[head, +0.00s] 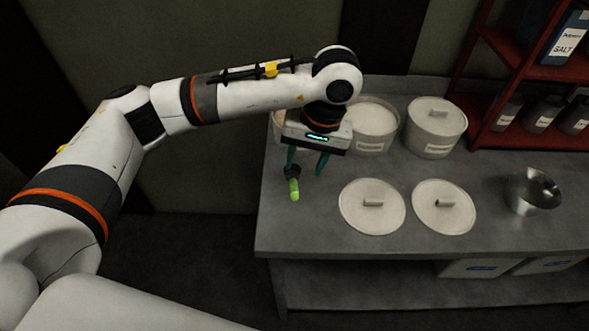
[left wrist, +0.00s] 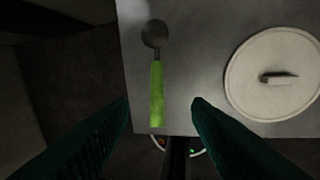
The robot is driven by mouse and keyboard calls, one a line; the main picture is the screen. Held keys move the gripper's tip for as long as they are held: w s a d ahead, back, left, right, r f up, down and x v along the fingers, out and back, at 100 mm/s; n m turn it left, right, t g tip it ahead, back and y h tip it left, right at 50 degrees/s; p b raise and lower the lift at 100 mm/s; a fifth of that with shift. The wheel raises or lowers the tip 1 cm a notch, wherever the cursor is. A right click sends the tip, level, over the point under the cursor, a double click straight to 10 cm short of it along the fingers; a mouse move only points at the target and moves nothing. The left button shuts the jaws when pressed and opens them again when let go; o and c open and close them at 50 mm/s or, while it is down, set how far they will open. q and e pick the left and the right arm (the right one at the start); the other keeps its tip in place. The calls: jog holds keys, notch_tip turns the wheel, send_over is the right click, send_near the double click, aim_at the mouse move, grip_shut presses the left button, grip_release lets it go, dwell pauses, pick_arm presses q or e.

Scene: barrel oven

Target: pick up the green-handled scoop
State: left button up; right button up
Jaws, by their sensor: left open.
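The scoop (head: 294,187) lies on the grey table near its left end, with a bright green handle and a dark head. It also shows in the left wrist view (left wrist: 156,92), where the handle points down between the fingers and the round bowl is at the top. My left gripper (head: 307,170) is above the table, just behind and over the scoop. Its two dark green fingers (left wrist: 160,108) are spread, one on each side of the handle's line, and hold nothing. My right gripper is not in view.
Two round white lids (head: 372,222) (head: 452,220) lie right of the scoop. White tubs (head: 376,143) (head: 447,141) stand behind, one partly hidden by my left gripper. A metal pot (head: 535,207) is farther right. A red shelf (head: 510,45) stands at the back right. The table's left edge is close to the scoop.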

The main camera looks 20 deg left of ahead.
aim_at(295, 184)
pick_arm(q)
jog(key=f, duration=0.2)
jog(key=a+f+p, duration=0.1)
jog(key=f, duration=0.3)
jog(key=shift+s+a+f+p, duration=0.15)
jog(key=shift+a+p, duration=0.2)
jog(key=shift+a, duration=0.05)
jog(key=f+p, duration=0.1)
jog(key=f, duration=0.1)
jog(key=f+p, duration=0.1)
jog(key=f, duration=0.1)
jog(key=shift+a+f, duration=0.1)
jog(key=shift+a, duration=0.3)
jog(key=shift+a+f, duration=0.1)
jog(key=shift+f, duration=0.35)
jog(key=shift+c, duration=0.3)
grip_shut()
